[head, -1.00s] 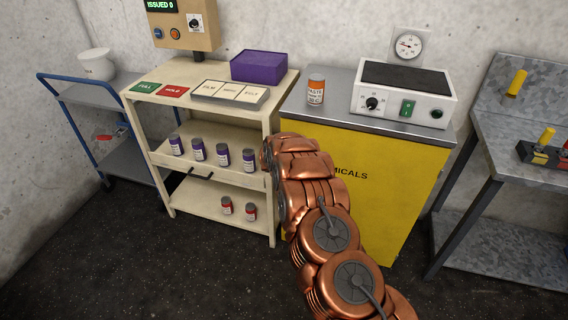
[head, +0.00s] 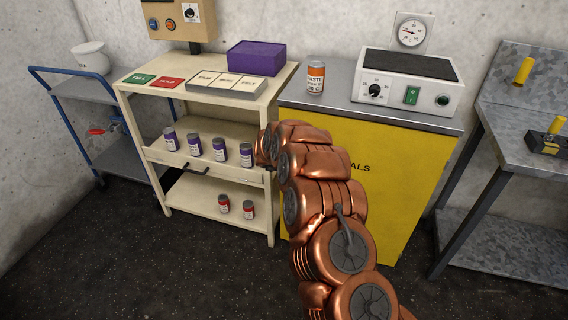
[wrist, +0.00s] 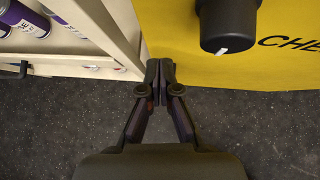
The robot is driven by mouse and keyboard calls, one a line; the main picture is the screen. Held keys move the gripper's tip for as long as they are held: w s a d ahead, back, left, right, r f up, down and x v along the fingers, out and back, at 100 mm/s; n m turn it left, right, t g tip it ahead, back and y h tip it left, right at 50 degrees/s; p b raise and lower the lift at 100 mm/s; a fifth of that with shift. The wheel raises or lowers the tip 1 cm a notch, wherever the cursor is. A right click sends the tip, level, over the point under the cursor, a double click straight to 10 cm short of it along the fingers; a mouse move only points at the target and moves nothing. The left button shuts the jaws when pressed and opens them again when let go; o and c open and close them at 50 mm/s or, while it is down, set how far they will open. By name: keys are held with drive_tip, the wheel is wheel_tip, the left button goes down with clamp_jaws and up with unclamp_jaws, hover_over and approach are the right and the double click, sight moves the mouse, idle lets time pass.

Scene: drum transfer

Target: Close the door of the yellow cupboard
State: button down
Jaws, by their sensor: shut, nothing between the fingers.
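The yellow cupboard (head: 403,190) stands under a grey top, right of the cream shelf unit. My arm covers the left part of its front and some of its lettering. In the wrist view its yellow front (wrist: 290,70) fills the upper right, with a black knob (wrist: 228,25) bearing a white mark. My gripper (wrist: 160,66) is shut and empty, its fingertips pointing at the narrow area between the shelf unit's post and the cupboard's left edge. The fingers are hidden in the head view. I cannot tell whether they touch the cupboard, or whether its door stands slightly ajar.
The cream shelf unit (head: 160,152), with purple and red-labelled cans, stands close on the left. An orange-labelled can (head: 315,77) and a white hotplate device (head: 405,85) sit on the cupboard top. A grey workbench (head: 505,135) is at right. Dark floor is clear in front.

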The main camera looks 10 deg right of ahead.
drive_tip(key=a+b+v, duration=0.1)
drive_tip(key=b+v, duration=0.1)
drive_tip(key=v, duration=0.8)
drive_tip(key=shift+s+f, duration=0.25)
drive_tip(key=shift+s, duration=0.15)
drive_tip(key=shift+a, duration=0.15)
